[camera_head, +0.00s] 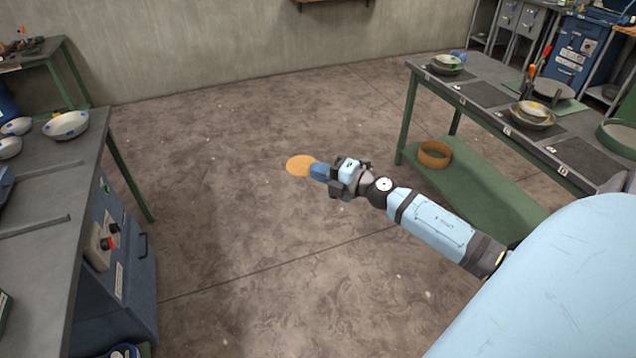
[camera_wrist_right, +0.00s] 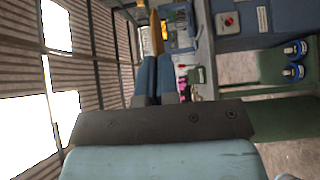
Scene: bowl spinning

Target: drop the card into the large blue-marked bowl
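A thin, round orange card (camera_head: 299,165) is held at the tips of my right gripper (camera_head: 316,170), above the open floor between the two benches. In the right wrist view the card (camera_wrist_right: 157,33) shows nearly edge-on between the two blue fingers of the right gripper (camera_wrist_right: 154,65), which are shut on it. The large blue-marked bowl (camera_head: 66,126) stands upright on the left bench, well to the left of the card. Smaller blue-marked bowls (camera_head: 17,126) stand to its left. My left gripper is out of view.
The left bench (camera_head: 75,190) has dark rails on top and a control box (camera_head: 107,240) at its side. The right bench (camera_head: 480,92) carries bowls (camera_head: 533,118) and plates. An orange ring-like container (camera_head: 434,154) sits on its lower shelf. The floor between the benches is clear.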

